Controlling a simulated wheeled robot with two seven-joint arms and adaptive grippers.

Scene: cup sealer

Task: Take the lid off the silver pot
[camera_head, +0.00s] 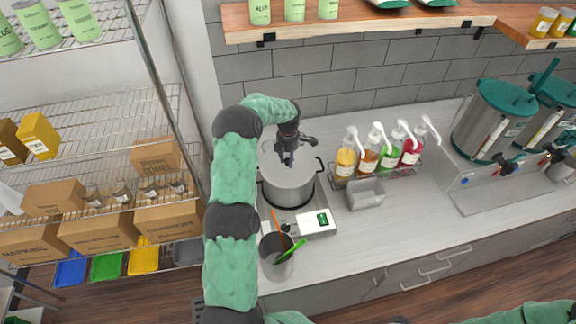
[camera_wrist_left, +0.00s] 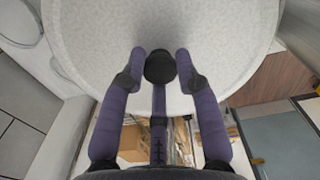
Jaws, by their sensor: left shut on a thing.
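The silver pot (camera_head: 289,192) stands on the counter at the back left, with dark side handles. Its pale round lid (camera_wrist_left: 215,40) fills the upper part of the left wrist view, and a black knob (camera_wrist_left: 160,67) sticks up from it. My left gripper (camera_head: 287,158) reaches down over the pot from above. Its purple fingers (camera_wrist_left: 161,58) are closed around the knob, one on each side. The gripper hides part of the lid in the head view, and I cannot tell whether the lid rests on the rim or is slightly raised. My right gripper is out of view.
A cup with orange and green utensils (camera_head: 278,265) stands in front of the pot, near a white scale-like device (camera_head: 316,222). A grey container (camera_head: 366,194) and several pump bottles (camera_head: 374,150) stand to the right. The counter's front right (camera_head: 400,240) is clear.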

